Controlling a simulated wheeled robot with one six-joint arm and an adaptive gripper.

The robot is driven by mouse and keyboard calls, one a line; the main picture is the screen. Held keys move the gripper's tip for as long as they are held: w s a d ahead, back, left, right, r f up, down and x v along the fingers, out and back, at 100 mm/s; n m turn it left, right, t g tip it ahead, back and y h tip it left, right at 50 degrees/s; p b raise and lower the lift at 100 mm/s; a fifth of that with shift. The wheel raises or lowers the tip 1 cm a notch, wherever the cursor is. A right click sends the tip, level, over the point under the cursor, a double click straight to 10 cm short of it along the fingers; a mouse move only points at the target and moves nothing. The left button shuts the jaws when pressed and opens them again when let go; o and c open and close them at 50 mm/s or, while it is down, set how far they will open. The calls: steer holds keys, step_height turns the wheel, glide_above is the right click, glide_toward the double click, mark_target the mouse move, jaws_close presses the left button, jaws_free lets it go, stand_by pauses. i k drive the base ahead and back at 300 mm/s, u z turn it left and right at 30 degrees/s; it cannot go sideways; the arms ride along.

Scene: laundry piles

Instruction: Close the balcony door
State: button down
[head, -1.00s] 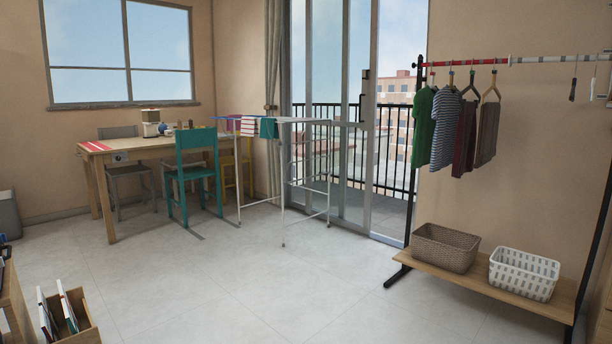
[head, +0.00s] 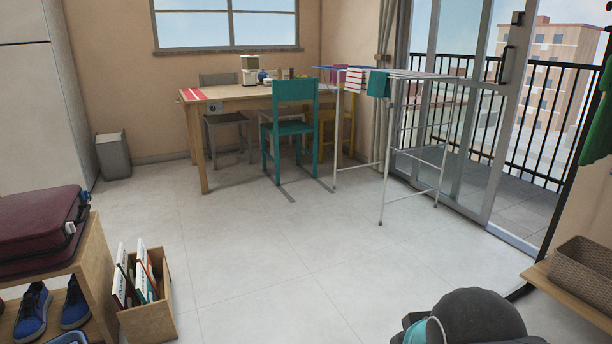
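The balcony door (head: 497,150) is a sliding glass door with a grey frame in the right part of the head view. Its dark handle (head: 507,65) is on the right stile of the sliding panel. Right of that stile is an open gap, through which the balcony floor (head: 530,208) and black railing (head: 548,120) show. The door stands partly open. The far right side of the doorway is partly hidden by the clothes rack's dark post. My gripper is not in view.
A drying rack (head: 412,150) stands in front of the door's left part. A teal chair (head: 292,115) and wooden table (head: 240,100) are behind it. A woven basket (head: 585,270) on the rack shelf is at right. The middle floor (head: 270,240) is clear.

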mark_target(515, 55)
steer(key=u, duration=0.35)
steer(key=i, duration=1.85)
steer(key=u, duration=0.25)
steer(key=i, duration=1.85)
steer(key=z, duration=0.75)
steer(key=i, duration=1.95)
steer(key=z, duration=0.95)
steer(key=i, duration=0.5)
steer(key=z, duration=0.1)
